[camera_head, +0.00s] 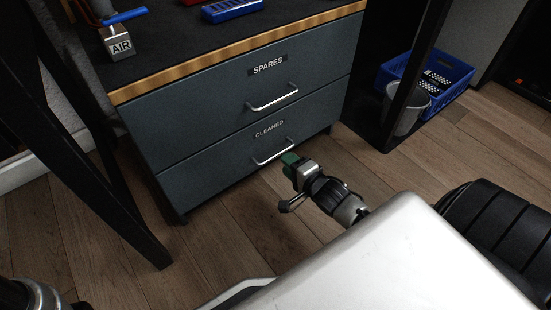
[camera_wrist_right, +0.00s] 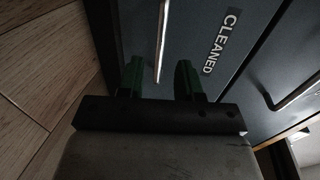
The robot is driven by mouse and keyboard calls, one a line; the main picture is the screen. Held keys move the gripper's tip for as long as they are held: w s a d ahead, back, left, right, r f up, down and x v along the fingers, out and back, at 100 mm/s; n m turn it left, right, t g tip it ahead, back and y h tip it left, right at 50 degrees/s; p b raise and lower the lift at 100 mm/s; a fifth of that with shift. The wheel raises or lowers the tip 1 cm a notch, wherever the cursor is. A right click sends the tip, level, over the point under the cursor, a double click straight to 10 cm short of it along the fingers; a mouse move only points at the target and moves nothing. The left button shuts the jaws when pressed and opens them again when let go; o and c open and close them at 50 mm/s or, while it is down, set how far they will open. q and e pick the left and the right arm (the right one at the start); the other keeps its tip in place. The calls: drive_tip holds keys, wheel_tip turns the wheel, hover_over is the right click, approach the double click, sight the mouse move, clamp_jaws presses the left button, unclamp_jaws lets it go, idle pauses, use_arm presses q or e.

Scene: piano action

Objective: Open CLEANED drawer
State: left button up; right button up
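The CLEANED drawer (camera_head: 215,168) is the lower dark grey drawer of the cabinet, and it is shut, its front flush with the drawer above. Its label and bar handle (camera_head: 273,154) face me. The handle also shows in the right wrist view (camera_wrist_right: 161,42). My right gripper (camera_head: 290,159) is at the handle's right end in the head view. In the right wrist view its two green fingers (camera_wrist_right: 160,76) are apart, with the handle bar between them in the picture. I cannot tell whether they touch it. My left gripper is not in view.
The SPARES drawer (camera_head: 232,83) above is shut, with its own handle (camera_head: 272,100). A blue crate (camera_head: 457,89) and a grey bin (camera_head: 412,112) stand on the right. A black frame leg (camera_head: 128,215) stands at left. The wood floor (camera_head: 225,235) before the drawers is partly clear.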

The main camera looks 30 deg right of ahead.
sight(277, 154)
drive_tip(key=shift+b+x, duration=1.65)
drive_tip(key=shift+x, duration=1.4)
drive_tip(key=shift+s, duration=0.1)
clamp_jaws()
